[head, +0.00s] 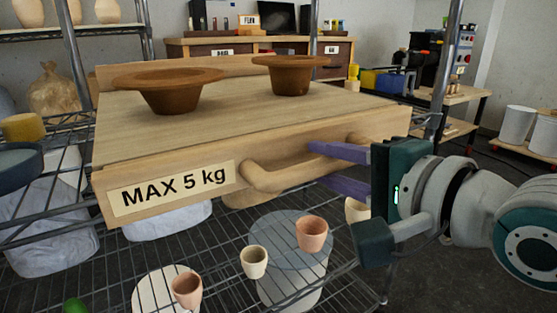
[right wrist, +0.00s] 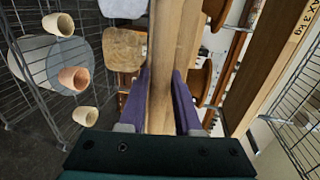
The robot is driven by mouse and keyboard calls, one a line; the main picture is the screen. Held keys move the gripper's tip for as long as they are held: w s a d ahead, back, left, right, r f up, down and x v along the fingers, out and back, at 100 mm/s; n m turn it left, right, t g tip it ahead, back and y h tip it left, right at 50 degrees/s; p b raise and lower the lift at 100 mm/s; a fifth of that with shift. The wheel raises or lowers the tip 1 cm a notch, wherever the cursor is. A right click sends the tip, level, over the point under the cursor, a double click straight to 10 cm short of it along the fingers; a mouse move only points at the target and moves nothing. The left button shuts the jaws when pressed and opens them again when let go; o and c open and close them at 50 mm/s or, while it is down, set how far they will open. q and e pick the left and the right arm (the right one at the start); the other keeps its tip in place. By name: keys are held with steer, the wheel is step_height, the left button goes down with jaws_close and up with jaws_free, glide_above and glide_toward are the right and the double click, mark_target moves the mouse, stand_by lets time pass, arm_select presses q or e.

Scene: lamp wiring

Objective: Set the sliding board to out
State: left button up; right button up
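The sliding board (head: 235,115) is a pale wooden slab in the wire rack. Its front bears a "MAX 5 kg" label (head: 170,188) and a rounded wooden bar handle (head: 285,178). Two brown flared pots stand on it, one at left (head: 168,92) and one at right (head: 290,76). My right gripper (head: 322,166) has its purple fingers above and below the handle. In the right wrist view, the fingers (right wrist: 160,95) lie against both sides of the handle (right wrist: 162,85), with no clear gap. How far the board sticks out is hard to judge. My left gripper is not in view.
Small cups, such as a pink one (head: 311,234) and a cream one (head: 254,262), stand below the board. A rack post (head: 449,70) rises behind my right gripper. A bench (head: 260,46) is at the back, and white buckets (head: 517,124) stand at far right.

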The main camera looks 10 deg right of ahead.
jaws_close()
stand_by(1.0)
